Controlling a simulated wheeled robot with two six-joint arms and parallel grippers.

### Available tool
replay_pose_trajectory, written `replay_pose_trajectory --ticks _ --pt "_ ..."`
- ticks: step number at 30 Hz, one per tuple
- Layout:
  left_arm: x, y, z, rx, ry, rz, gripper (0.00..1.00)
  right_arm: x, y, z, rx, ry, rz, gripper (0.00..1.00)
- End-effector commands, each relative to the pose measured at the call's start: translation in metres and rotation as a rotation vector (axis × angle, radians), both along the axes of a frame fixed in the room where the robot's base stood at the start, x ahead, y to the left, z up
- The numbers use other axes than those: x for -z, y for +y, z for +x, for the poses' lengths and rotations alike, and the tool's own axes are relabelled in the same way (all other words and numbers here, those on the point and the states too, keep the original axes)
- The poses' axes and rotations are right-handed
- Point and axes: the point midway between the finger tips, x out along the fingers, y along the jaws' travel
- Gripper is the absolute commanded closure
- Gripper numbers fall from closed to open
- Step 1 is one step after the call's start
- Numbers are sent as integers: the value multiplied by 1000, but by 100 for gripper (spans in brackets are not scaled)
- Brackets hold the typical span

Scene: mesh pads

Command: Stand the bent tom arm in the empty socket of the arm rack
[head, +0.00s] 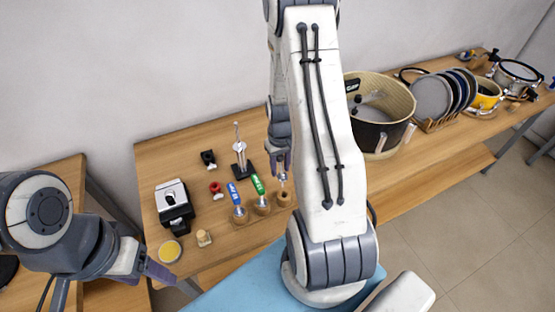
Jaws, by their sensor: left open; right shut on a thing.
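The wooden arm rack (252,218) stands on the workbench left of my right arm. A blue-handled piece (234,194) and a green-handled piece (257,184) stand tilted in two of its sockets. My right gripper (282,170) points down over the rack's right end, shut on a small silver piece, apparently the bent tom arm (283,178). It is over or in the rightmost socket (285,196); I cannot tell whether it touches. The bend is mostly hidden by the gripper. My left gripper (160,272) is open and empty, low near the bench's front left edge.
A large drum (380,135) stands right of my arm.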

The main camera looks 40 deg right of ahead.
Motion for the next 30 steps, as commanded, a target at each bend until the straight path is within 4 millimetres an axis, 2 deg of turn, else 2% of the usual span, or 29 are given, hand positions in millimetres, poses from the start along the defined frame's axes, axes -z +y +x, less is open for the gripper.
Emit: replay_pose_trajectory --ticks 6,12,30 --pt "0 0 0 0 0 0 35 0 -10 -6 18 -1 0 100" --pt "-1 0 0 0 0 0 35 -1 -10 -8 15 -1 0 100" --pt "19 0 0 -3 0 0 35 26 -9 -6 11 -2 0 100"
